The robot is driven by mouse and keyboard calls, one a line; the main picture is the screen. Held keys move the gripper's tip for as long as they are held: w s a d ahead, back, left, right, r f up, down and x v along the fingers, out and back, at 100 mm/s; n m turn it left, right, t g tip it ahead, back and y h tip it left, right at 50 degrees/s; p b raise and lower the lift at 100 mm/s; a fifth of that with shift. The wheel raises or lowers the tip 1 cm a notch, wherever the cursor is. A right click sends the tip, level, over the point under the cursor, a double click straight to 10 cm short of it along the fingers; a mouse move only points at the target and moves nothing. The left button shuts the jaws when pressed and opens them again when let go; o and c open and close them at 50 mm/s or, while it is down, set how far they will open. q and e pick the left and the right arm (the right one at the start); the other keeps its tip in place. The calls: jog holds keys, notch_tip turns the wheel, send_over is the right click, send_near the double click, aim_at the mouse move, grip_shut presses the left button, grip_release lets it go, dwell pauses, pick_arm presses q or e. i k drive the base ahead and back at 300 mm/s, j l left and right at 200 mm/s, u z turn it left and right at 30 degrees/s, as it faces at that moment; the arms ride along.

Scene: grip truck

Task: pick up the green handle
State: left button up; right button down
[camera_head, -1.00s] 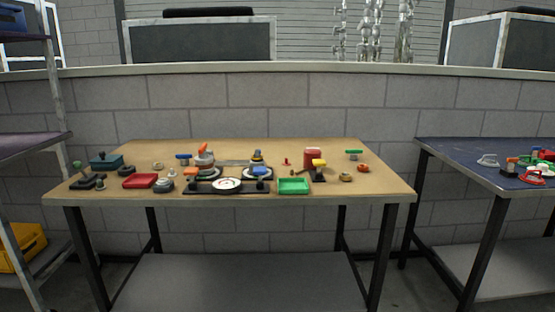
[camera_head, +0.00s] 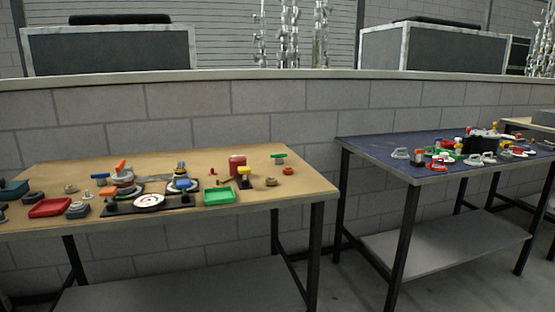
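A green-topped handle (camera_head: 279,156), T-shaped with a grey stem, stands on the wooden table (camera_head: 310,187) near its back right edge. Other green things are on the blue table at the right, but they are too small to tell apart. Neither of my grippers is in view.
On the wooden table are a green tray (camera_head: 220,196), a red tray (camera_head: 50,207), a red cylinder (camera_head: 237,165), a yellow-topped handle (camera_head: 244,172) and a black plate with a white disc (camera_head: 149,201). A blue table (camera_head: 375,150) holds several parts. A floor gap separates the tables.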

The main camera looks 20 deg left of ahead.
aim_at(274, 155)
jog(key=i+j+u, duration=0.15)
jog(key=u, duration=0.2)
jog(key=i+u, duration=0.2)
jog(key=u, duration=0.15)
jog(key=i+j+u, duration=0.1)
jog(key=u, duration=0.25)
jog(key=i+l, duration=0.1)
jog(key=l, duration=0.3)
jog(key=i+l, duration=0.1)
jog(key=l, duration=0.3)
jog(key=i+l, duration=0.1)
jog(key=l, duration=0.3)
